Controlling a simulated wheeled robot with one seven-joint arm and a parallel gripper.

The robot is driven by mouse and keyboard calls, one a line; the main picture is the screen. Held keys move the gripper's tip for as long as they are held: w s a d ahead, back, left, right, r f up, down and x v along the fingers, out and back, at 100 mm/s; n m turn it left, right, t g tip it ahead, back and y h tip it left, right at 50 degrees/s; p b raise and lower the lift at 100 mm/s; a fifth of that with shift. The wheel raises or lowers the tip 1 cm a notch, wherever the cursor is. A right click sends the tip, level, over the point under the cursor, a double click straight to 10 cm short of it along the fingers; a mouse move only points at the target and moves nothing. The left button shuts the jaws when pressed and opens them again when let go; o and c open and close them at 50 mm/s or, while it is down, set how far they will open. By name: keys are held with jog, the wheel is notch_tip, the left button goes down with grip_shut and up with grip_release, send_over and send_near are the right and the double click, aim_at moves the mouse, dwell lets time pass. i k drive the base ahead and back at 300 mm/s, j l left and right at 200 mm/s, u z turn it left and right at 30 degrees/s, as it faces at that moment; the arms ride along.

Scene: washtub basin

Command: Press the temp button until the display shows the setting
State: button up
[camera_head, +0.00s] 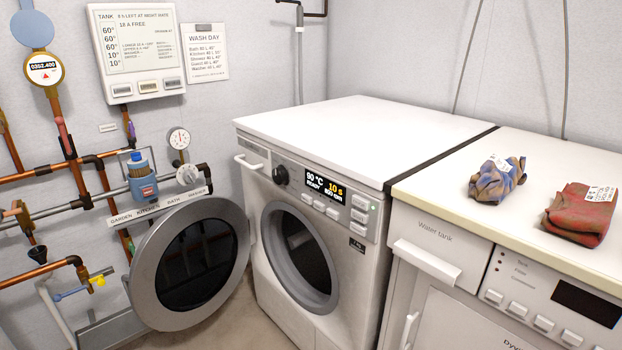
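A white washing machine (262,200) stands in the middle of the view. Its lit display (325,187) reads 90 °C in white and what looks like 10 s in yellow, with smaller text below that looks like Ready and 800 rpm. A row of small pale buttons (319,206) sits under the display, and several more buttons (360,208) are stacked to its right. Their labels are too small to read, so I cannot tell which is the temp button. A black knob (280,175) is left of the display. My gripper is not in view.
A round door (195,262) with a grey rim stands open left of the machine's opening. Pipes and gauges cover the left wall, below a notice panel (138,50) and a wash day sheet (205,52). A dryer (440,240) stands right, with blue (497,180) and red (581,212) cloths on top.

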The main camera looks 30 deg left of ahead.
aim_at(308, 200)
jog(key=i+j+u, duration=0.1)
jog(key=i+u, duration=0.45)
jog(key=u, duration=0.15)
